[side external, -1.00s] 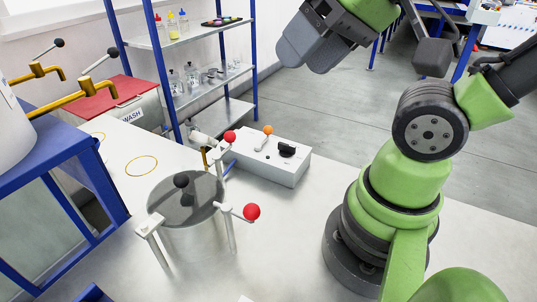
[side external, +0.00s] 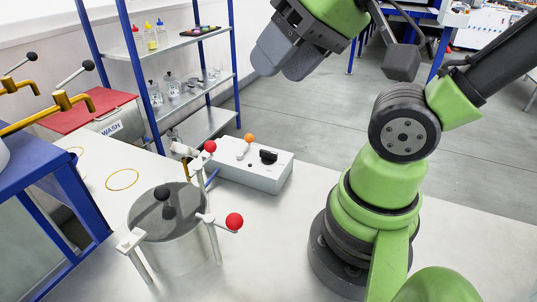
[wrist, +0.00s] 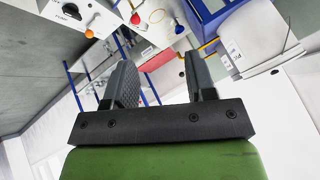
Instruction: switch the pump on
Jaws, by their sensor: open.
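A pale control box (side external: 240,178) stands on the table behind the metal pot. On its top are a lever with an orange ball (side external: 250,138) and a black rotary knob (side external: 268,156). In the wrist view the box (wrist: 45,25) is at the upper left, with the word PUMP beside the black knob (wrist: 72,10) and the orange ball (wrist: 89,33) nearby. My gripper (side external: 281,68) is high above and behind the box, apart from it. In the wrist view its two fingers (wrist: 162,64) are spread with nothing between them.
A metal pot (side external: 175,250) with red-balled arms (side external: 234,221) stands in front of the box. A blue-framed shelf (side external: 200,85) with bottles is behind. A red-topped WASH unit (side external: 85,110) and brass taps (side external: 50,110) are at left. The table right of the box is bare.

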